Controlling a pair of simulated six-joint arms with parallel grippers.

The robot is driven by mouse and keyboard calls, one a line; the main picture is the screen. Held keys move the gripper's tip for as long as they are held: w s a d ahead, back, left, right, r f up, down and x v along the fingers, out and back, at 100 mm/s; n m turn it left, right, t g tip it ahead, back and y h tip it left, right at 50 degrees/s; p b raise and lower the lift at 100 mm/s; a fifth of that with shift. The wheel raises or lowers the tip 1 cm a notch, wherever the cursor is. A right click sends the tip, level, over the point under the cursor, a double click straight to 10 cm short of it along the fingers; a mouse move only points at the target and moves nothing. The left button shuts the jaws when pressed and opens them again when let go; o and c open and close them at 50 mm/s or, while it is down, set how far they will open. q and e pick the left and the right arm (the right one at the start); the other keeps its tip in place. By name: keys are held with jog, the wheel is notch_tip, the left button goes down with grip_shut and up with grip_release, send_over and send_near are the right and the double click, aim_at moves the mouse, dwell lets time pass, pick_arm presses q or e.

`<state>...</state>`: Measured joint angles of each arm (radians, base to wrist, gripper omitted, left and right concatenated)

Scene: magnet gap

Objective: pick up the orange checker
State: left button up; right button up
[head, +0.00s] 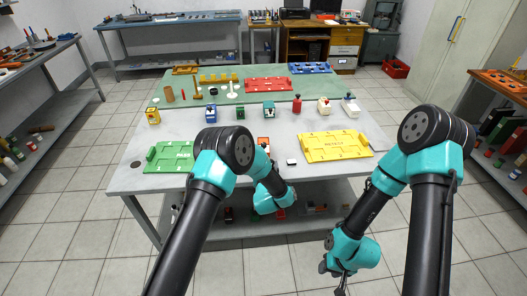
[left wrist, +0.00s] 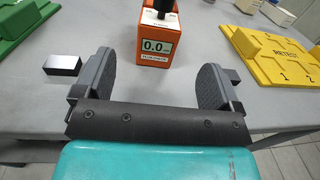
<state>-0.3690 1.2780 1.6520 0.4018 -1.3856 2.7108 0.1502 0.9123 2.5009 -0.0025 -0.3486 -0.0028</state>
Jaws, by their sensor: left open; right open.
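The orange checker (left wrist: 157,46) stands upright on the grey table, with a display reading 0.0 and a dark part on top. In the head view its top (head: 263,141) shows behind my left arm, which hides its lower part. My left gripper (left wrist: 158,66) is open and empty, with the checker ahead of it, between the lines of its two fingers and apart from them. Its fingers are hidden in the head view. My right gripper (head: 341,287) hangs low in front of the table, at the bottom edge of the head view, far from the checker.
A green tray (head: 160,162) lies left and a yellow RETEST tray (head: 365,150) right of the checker. A small dark block (left wrist: 62,65) lies left of my left fingers; another block (head: 291,162) lies right of the checker. Several small devices stand in a row behind.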

pick_arm(q)
send_near(260, 140)
jog(key=shift+s+d+f, duration=0.15)
jog(key=shift+d+f, duration=0.35)
jog(key=shift+d, duration=0.3)
jog(key=shift+w+a, duration=0.15)
jog(key=shift+w, duration=2.45)
jog(key=shift+c, duration=0.3)
jog(key=c, duration=1)
jog(key=shift+c, duration=0.2)
jog(key=shift+r, duration=0.15)
